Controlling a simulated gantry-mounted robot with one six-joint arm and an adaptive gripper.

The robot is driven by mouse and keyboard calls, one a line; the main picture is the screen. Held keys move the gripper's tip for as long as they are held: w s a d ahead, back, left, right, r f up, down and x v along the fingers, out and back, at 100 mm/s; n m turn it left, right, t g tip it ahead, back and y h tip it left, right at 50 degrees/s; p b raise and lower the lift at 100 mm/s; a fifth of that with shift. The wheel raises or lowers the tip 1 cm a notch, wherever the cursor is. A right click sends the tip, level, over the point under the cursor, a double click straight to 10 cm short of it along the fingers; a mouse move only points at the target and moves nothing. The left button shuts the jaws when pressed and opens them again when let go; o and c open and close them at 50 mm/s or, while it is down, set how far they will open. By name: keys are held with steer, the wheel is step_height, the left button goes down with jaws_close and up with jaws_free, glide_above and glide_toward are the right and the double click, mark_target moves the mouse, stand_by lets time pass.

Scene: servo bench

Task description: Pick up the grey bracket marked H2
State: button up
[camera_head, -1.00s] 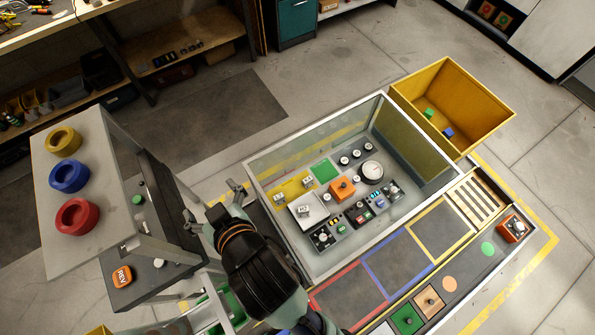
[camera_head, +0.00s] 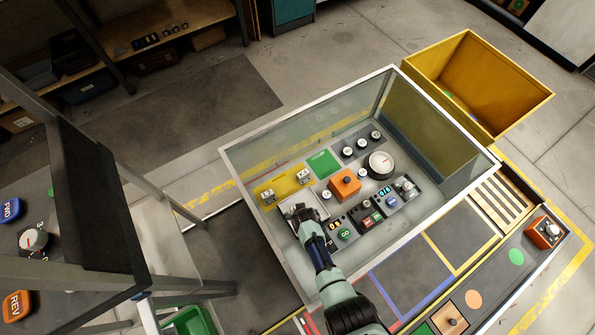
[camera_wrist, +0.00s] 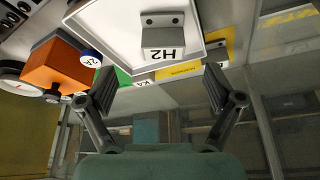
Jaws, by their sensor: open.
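The grey bracket marked H2 (camera_wrist: 168,38) lies on a white tray (camera_wrist: 102,32) in the wrist view, its label upside down to me. The tray shows in the head view (camera_head: 312,200) inside the glass-walled case, but my arm hides most or all of the bracket there. My gripper (camera_wrist: 160,88) is open and empty, its two fingers spread wide. In the wrist view the bracket appears above and between the fingertips, apart from them. In the head view my gripper (camera_head: 300,216) is over the tray's near part; I cannot tell its height.
The case's glass walls and metal rim (camera_head: 325,119) surround the work area. Two small grey pieces (camera_head: 268,196) sit on a yellow strip behind the tray. An orange block (camera_head: 345,184), a dial (camera_head: 380,164) and several switches stand to the right. A yellow bin (camera_head: 510,108) is outside.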

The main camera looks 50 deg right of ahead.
steer(key=shift+b+x, duration=1.05)
steer(key=shift+x, duration=0.2)
steer(key=shift+w+d+f, duration=0.1)
steer(key=shift+w+f, duration=0.05)
steer(key=shift+f, duration=0.05)
steer(key=b+x, duration=0.5)
steer(key=shift+w+r, duration=0.15)
steer(key=shift+w, duration=0.1)
steer(key=shift+r, duration=0.1)
